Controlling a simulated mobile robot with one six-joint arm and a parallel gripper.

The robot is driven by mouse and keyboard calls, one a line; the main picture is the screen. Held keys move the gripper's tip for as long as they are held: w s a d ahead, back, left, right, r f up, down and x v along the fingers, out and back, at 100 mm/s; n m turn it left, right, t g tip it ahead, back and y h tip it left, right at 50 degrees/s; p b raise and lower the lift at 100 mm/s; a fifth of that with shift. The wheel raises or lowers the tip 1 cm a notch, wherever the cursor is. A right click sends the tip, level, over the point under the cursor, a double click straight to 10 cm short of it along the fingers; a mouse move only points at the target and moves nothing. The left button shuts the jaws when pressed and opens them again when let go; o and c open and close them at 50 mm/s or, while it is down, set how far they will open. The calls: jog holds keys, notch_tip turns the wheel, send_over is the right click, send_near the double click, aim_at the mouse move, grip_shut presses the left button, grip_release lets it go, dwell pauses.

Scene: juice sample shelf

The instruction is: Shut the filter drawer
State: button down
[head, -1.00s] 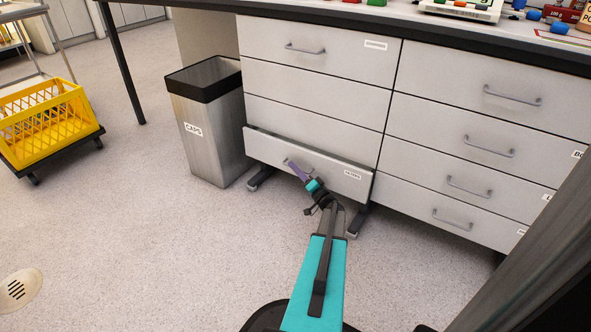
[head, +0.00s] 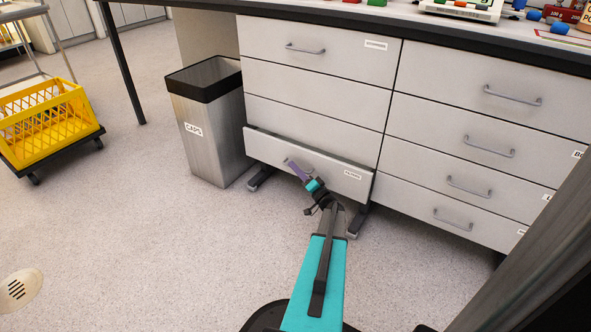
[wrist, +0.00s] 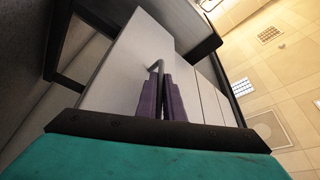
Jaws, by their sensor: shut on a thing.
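The filter drawer (head: 330,176) is the bottom drawer of the left cabinet stack, with a small label at its right. Its front stands slightly out from the drawers above, with a dark gap along its top edge. My gripper (head: 296,170) is at the drawer's front, its purple fingers shut on the drawer handle. The wrist view shows the fingers (wrist: 161,97) closed around the grey handle (wrist: 154,68), against the white drawer front (wrist: 122,68). Most of the handle is hidden by the fingers.
A grey bin (head: 207,130) labelled CAPS stands left of the drawer. A yellow crate (head: 45,135) on a wheeled cart is at the far left. More drawers (head: 455,165) are at the right. The floor (head: 150,250) in front is clear.

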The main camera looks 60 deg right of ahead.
aim_at(302, 165)
jog(key=shift+d, duration=0.1)
jog(key=shift+d+r+p, duration=0.1)
jog(key=shift+d+p, duration=1.65)
jog(key=shift+d, duration=0.25)
jog(key=c, duration=2.2)
grip_release()
jog(key=shift+s, duration=0.1)
jog(key=shift+s+a, duration=0.25)
jog(key=shift+s, duration=0.1)
jog(key=p+v, duration=0.2)
jog(key=v, duration=0.4)
jog(key=p+v, duration=0.2)
jog(key=v, duration=0.5)
jog(key=shift+f+p, duration=0.25)
jog(key=shift+p, duration=0.05)
